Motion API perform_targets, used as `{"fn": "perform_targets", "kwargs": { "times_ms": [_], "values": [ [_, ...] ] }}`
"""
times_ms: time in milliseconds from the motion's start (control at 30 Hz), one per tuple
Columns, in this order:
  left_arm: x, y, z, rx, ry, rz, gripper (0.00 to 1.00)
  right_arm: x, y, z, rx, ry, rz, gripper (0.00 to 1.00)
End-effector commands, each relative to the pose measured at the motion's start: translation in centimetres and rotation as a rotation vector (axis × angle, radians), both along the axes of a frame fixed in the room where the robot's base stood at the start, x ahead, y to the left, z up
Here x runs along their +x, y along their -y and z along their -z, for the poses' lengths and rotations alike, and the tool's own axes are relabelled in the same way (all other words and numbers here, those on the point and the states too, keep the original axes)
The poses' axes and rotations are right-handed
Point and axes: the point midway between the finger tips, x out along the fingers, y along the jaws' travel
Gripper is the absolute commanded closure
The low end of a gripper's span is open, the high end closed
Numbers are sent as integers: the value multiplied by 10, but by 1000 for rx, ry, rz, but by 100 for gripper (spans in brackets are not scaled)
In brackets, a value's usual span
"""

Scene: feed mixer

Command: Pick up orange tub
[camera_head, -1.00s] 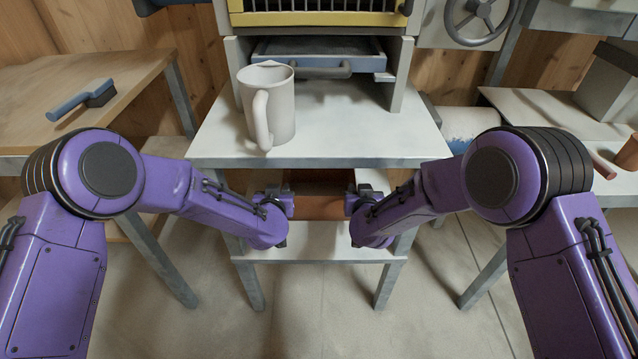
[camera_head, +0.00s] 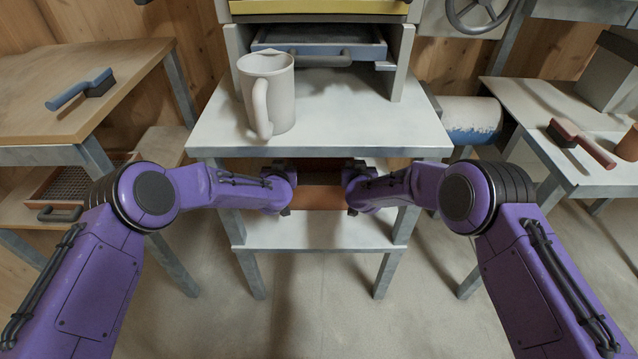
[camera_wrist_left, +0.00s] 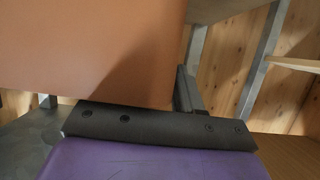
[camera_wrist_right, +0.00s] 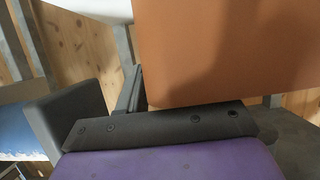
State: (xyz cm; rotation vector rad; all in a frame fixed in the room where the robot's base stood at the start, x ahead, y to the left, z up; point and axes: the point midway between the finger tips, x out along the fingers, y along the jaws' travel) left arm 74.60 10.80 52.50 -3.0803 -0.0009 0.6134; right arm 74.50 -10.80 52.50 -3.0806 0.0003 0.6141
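The orange tub (camera_head: 317,198) shows in the head view between my two grippers, under the white tabletop and above the lower shelf. Its upper part is dark and partly hidden. My left gripper (camera_head: 288,188) is at its left side and my right gripper (camera_head: 352,188) at its right side. The tub's orange wall fills much of the left wrist view (camera_wrist_left: 90,50) and the right wrist view (camera_wrist_right: 230,50), very close to each gripper. The tub hides part of both grippers' fingers, so I cannot tell their opening. Whether the tub touches the shelf is unclear.
A white mug (camera_head: 270,95) stands on the white tabletop (camera_head: 350,125) above the tub. The lower shelf (camera_head: 320,232) is below it. Table legs stand close on both sides. Side tables hold a blue brush (camera_head: 82,88) and a red brush (camera_head: 582,142).

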Motion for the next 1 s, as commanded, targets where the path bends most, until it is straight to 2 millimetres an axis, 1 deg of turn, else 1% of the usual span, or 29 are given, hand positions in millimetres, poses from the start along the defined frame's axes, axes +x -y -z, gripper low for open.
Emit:
{"fn": "perform_targets", "kwargs": {
  "times_ms": [100,367,467,500,833,933,1000],
  "values": [
    [5,0,2,-1,0,0,66,5,0,2,0,0,-1,66],
    [6,0,2,0,0,1,66,6,0,2,-1,0,0,66],
    [6,0,2,0,0,0,96,6,0,2,-1,0,0,96],
    [6,0,2,0,0,0,100,6,0,2,-1,0,0,100],
    [6,0,0,-1,1,0,100,6,0,0,0,1,0,100],
    [6,0,-6,-1,1,0,100,6,0,-6,0,1,0,100],
    [6,0,-15,-1,1,0,100,6,0,-15,0,1,-1,100]
  ]
}}
